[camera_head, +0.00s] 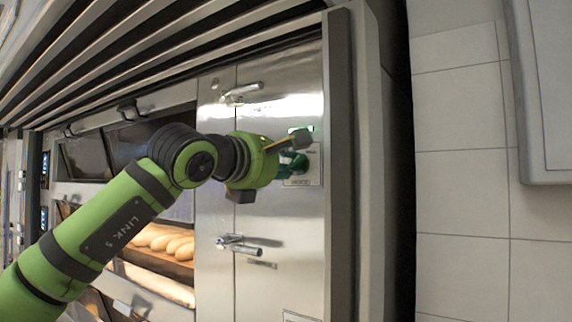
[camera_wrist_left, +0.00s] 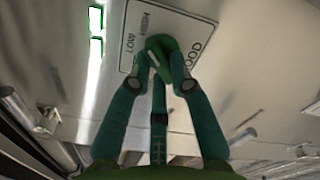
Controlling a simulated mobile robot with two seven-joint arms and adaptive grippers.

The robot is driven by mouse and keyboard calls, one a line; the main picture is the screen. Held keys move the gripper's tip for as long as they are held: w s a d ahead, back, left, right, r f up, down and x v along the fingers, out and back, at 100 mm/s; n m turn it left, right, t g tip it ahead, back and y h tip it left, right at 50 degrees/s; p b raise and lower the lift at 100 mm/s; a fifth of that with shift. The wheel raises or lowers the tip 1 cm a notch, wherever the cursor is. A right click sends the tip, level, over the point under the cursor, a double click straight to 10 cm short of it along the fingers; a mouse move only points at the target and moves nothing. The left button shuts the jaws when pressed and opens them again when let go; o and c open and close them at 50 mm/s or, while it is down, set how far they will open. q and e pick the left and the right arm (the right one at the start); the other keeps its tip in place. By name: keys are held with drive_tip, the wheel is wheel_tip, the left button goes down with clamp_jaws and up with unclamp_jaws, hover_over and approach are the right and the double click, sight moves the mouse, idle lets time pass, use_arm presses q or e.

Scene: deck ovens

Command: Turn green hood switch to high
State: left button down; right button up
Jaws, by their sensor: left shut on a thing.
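The green hood switch (camera_head: 298,164) is on a labelled plate on the steel front panel of the oven unit. In the left wrist view the green switch (camera_wrist_left: 161,44) is a rounded knob on a white plate (camera_wrist_left: 196,19) marked LOW, HIGH and HOOD. My left gripper (camera_head: 292,158) reaches the plate from the left, and its dark fingers are closed around the switch. The fingertips (camera_wrist_left: 162,64) show against the knob in the left wrist view and partly cover it. The exact pointing of the switch is hard to tell. My right gripper is in neither view.
Steel door handles (camera_head: 240,93) stick out above and below the arm. Deck ovens with bread loaves (camera_head: 166,240) are at the left. A small lit green display (camera_head: 300,129) sits above the switch. A tiled wall (camera_head: 461,180) is at the right.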

use_arm(q)
drive_tip(key=shift+r, duration=0.15)
drive_tip(key=c, duration=1.4)
unclamp_jaws()
drive_tip(key=shift+o, duration=1.4)
drive_tip(key=v, duration=1.2)
